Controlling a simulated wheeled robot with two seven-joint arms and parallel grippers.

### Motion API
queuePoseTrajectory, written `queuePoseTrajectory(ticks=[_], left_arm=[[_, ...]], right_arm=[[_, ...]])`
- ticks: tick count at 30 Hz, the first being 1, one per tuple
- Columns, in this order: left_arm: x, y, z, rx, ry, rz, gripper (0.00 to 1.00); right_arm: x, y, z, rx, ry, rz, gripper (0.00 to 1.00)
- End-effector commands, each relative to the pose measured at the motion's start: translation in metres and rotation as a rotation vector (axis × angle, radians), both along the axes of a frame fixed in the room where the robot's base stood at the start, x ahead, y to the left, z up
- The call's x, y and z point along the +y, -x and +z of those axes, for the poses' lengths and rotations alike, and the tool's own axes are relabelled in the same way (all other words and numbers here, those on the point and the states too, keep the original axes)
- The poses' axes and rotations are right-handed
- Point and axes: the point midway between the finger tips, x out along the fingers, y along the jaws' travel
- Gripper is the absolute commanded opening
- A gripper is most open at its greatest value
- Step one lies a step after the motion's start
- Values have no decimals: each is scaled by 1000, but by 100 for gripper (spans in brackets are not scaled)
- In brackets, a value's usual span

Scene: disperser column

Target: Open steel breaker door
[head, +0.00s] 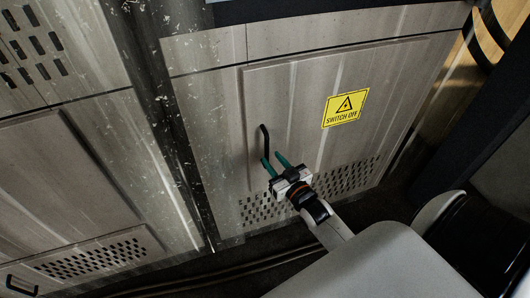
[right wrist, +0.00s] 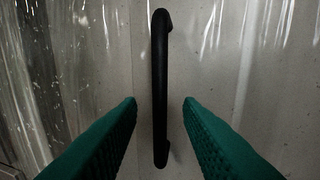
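The steel breaker door (head: 310,115) is a grey panel with a yellow "SWITCH OFF" sign (head: 345,107) and a vent grille near its bottom. It looks shut. A black bar handle (head: 264,143) stands on its left side. My right gripper (head: 274,161) is at the lower end of the handle. In the right wrist view, the handle (right wrist: 160,85) runs upright between the two green fingers (right wrist: 160,103), which are spread apart with a clear gap on each side. The fingers do not touch it. My left gripper is not in view.
Another grey cabinet panel (head: 50,185) with a vent grille and a small black handle (head: 21,285) is at the left. A dark gap separates the two cabinets. A dark post (head: 470,110) stands at the right. Dark floor shows below the door.

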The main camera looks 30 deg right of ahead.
Motion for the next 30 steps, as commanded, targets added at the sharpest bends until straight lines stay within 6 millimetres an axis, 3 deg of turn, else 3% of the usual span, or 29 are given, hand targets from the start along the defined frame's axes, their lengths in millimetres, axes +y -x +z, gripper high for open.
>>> queuePoseTrajectory(ticks=[7, 19, 26, 30], left_arm=[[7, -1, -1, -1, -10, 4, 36], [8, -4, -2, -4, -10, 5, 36], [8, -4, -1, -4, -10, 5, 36], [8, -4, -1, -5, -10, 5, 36]], right_arm=[[-1, -36, 0, 0, 1, 0, 32], [-2, -45, 0, 2, 1, 0, 32], [-2, -44, 0, 2, 1, 0, 0], [-2, -44, -1, 2, 1, 0, 0]])
